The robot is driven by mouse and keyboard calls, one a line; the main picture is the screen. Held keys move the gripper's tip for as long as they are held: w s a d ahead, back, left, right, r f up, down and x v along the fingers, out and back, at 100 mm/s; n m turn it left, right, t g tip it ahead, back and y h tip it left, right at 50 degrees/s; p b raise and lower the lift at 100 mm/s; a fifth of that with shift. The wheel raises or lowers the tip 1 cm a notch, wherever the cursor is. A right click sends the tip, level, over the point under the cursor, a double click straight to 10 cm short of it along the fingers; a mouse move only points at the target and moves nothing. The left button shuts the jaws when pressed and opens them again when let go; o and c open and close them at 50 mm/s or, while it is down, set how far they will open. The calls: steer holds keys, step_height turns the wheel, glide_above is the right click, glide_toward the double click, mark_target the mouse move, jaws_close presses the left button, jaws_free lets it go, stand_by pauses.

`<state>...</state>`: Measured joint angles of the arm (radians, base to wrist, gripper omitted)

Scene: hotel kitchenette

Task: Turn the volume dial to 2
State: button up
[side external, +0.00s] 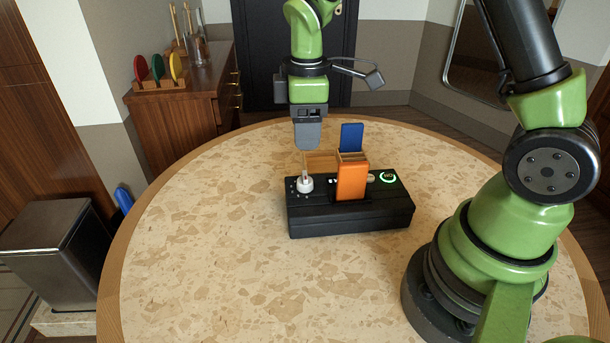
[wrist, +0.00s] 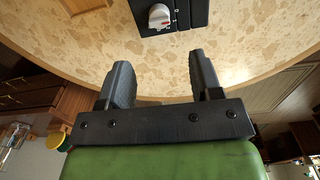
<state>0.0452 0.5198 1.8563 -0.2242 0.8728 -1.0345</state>
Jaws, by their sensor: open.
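The volume dial (side external: 305,183) is a white knob at the left end of a black box (side external: 350,217) on the round table. In the wrist view the dial (wrist: 159,16) shows at the top, on the box's dark face (wrist: 190,14), with a red mark on it. Small marks beside it are too small to read. My gripper (side external: 307,135) is above and behind the dial in the side view, apart from it. In the wrist view its two fingers (wrist: 160,80) are spread with nothing between them.
An orange block (side external: 351,181) stands upright on the box, near a green-lit button (side external: 388,177). Behind it are a wooden holder (side external: 320,161) and a blue block (side external: 351,137). The speckled table (side external: 200,250) is clear in front and to the left.

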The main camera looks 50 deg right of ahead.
mark_target(305, 175)
steer(key=shift+w+d+f, duration=0.1)
steer(key=shift+f, duration=0.7)
step_height(305, 175, down, 9)
steer(key=shift+f, duration=0.1)
steer(key=c, duration=0.9)
